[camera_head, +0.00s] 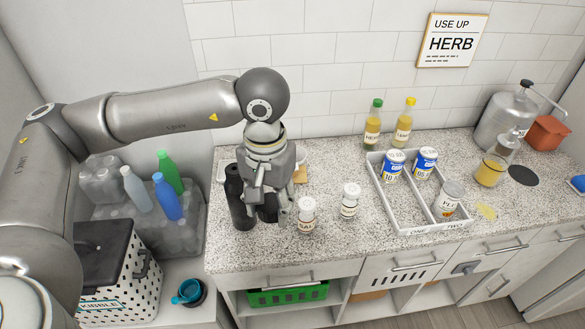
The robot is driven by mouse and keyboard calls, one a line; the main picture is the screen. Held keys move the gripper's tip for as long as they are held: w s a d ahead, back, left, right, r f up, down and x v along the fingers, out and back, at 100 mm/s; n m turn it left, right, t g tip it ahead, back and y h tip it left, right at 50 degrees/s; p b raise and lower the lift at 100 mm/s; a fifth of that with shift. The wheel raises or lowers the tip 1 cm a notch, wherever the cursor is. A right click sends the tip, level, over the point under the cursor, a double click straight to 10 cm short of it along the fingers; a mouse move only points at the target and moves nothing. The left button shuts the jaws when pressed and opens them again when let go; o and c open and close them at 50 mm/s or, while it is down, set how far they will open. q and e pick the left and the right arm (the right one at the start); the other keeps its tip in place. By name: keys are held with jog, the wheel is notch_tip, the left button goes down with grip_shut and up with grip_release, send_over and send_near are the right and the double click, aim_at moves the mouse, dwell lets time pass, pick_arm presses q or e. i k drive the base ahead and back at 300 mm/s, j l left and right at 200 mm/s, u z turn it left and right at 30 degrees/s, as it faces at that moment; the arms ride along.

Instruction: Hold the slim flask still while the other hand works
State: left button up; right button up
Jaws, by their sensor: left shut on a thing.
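My left gripper (268,203) points down over the left end of the counter. It is shut on a dark thing, which I take to be the slim flask (268,214). The gripper hides most of it, and only its dark lower part shows between the fingers. A tall black bottle (239,208) with a narrower top stands upright just left of the gripper. I cannot tell whether the gripper touches that bottle. My right gripper is not in view.
Two white-capped jars (307,216) (349,201) stand right of the gripper. A white divided tray (397,209) holds two blue cans and a jar. Two oil bottles (372,127) (404,125) stand behind it. The counter's front edge (330,262) is close.

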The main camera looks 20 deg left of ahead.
aim_at(233, 185)
jog(key=l+z, duration=0.1)
jog(key=z, duration=0.3)
jog(key=i+l+z, duration=0.1)
jog(key=z, duration=0.35)
jog(key=i+u, duration=0.1)
jog(key=u, duration=0.3)
jog(key=i+u, duration=0.1)
jog(key=u, duration=0.3)
jog(key=i+u, duration=0.15)
jog(key=u, duration=0.25)
jog(key=i+u, duration=0.1)
jog(key=u, duration=0.3)
jog(key=i+j+z, duration=0.25)
jog(key=i, duration=0.2)
